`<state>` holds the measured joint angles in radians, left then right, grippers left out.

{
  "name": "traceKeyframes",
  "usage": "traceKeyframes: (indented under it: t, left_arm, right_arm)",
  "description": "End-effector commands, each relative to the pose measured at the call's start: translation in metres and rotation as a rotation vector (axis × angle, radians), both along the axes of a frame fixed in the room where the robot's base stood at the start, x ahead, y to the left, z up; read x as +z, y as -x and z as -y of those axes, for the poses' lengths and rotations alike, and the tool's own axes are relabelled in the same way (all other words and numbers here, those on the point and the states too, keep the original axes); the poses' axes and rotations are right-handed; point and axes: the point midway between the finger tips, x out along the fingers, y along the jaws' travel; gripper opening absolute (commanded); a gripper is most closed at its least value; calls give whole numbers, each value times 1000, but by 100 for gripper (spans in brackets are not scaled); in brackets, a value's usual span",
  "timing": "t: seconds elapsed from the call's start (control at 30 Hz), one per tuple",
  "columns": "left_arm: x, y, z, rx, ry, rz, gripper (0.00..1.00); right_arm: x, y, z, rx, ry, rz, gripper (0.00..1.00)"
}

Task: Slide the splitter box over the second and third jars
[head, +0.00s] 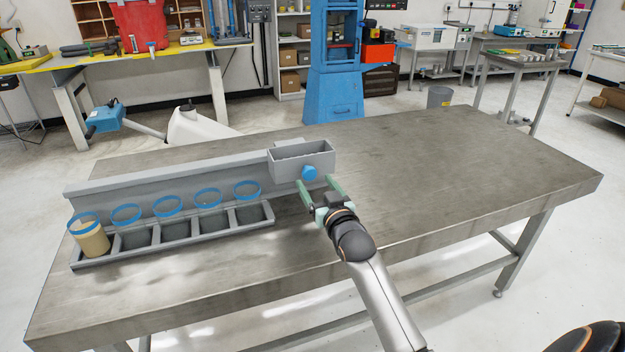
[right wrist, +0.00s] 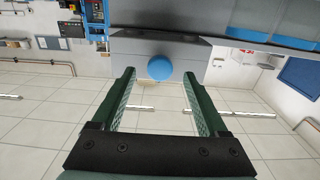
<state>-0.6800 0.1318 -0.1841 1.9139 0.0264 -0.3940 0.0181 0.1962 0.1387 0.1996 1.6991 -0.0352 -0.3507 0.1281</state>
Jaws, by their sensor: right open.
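The grey open-topped splitter box (head: 290,168) sits at the right end of a long grey rail (head: 150,177), to the right of the jars. Its round blue knob (head: 309,173) faces me; the knob also shows in the right wrist view (right wrist: 160,68). Several clear, blue-rimmed jars stand in a row before the rail. Counting from the left, the second jar (head: 126,214) and third jar (head: 168,206) look empty; the leftmost jar (head: 93,240) holds something pale yellow. My right gripper (head: 318,187) is open, its fingertips near either side of the knob, apart from it. My left gripper is out of view.
Dark open compartments (head: 205,228) run along the front of the rack below the jars. The steel table (head: 450,165) is bare to the right and in front. A white and blue apparatus (head: 195,125) stands behind the table at the left.

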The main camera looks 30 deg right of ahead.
Motion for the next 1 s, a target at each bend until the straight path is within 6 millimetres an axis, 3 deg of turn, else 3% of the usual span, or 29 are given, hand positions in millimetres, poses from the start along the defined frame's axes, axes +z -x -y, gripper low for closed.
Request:
traceKeyframes:
  t: [0.2,0.6,1.0]
  left_arm:
    - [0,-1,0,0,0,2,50]
    - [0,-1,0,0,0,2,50]
    - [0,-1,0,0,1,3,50]
  right_arm:
    - [0,-21,5,0,1,1,77]
    - [0,-26,6,0,1,1,77]
    - [0,-26,6,0,1,0,32]
